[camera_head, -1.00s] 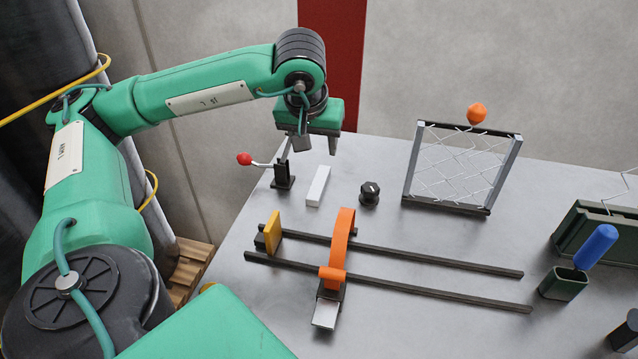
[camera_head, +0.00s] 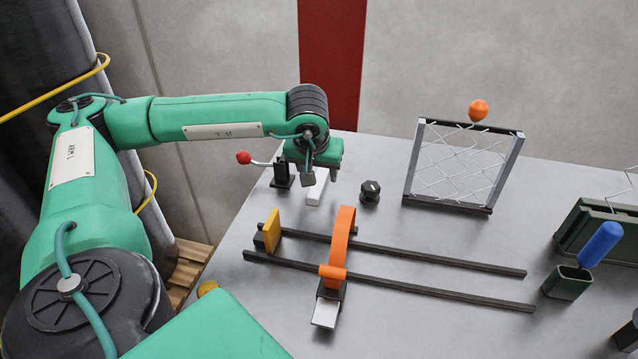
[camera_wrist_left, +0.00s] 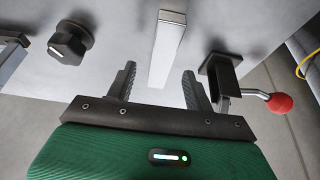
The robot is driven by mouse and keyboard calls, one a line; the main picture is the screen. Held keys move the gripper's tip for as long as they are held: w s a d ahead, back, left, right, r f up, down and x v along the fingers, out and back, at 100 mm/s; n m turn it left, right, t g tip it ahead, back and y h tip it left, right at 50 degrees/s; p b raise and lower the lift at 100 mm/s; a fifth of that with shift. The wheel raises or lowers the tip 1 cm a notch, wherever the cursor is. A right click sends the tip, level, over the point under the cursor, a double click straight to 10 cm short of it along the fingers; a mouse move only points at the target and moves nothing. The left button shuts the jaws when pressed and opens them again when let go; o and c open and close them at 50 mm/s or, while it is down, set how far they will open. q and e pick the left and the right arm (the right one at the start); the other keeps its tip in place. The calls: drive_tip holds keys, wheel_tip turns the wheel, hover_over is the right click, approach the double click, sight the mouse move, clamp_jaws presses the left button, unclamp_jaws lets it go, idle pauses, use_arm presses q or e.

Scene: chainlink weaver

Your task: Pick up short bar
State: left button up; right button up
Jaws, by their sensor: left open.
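The short bar, a pale silver-white block (camera_head: 315,194), lies on the grey table near its far left part. It also shows in the left wrist view (camera_wrist_left: 168,42) as a long bar running up from between the fingers. My left gripper (camera_head: 320,178) is open above the bar and partly hides it in the head view. In the left wrist view, the fingers (camera_wrist_left: 158,74) stand apart on either side of the bar's near end. I cannot tell how far above the bar they are. My right gripper is not in view.
A red-knobbed lever (camera_head: 243,158) stands close to the left of the bar. A black knob (camera_head: 370,193) stands to its right. Two dark rails (camera_head: 440,262) with an orange strap (camera_head: 341,240) and a yellow block (camera_head: 271,232) lie nearer. A mesh frame (camera_head: 409,170) stands farther right.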

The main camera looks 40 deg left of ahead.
sight(319, 180)
use_arm(q)
drive_tip(key=x, duration=0.3)
drive_tip(key=shift+a+f, duration=0.1)
drive_tip(key=shift+a, duration=0.05)
clamp_jaws()
idle(0.3)
drive_tip(key=shift+s+d+r, duration=0.25)
drive_tip(key=shift+s+r, duration=0.05)
drive_tip(key=shift+r, duration=0.15)
drive_tip(key=s+d+r, duration=0.6)
drive_tip(key=s+r, duration=0.1)
drive_tip(key=s, duration=0.4)
drive_tip(key=shift+s, duration=0.3)
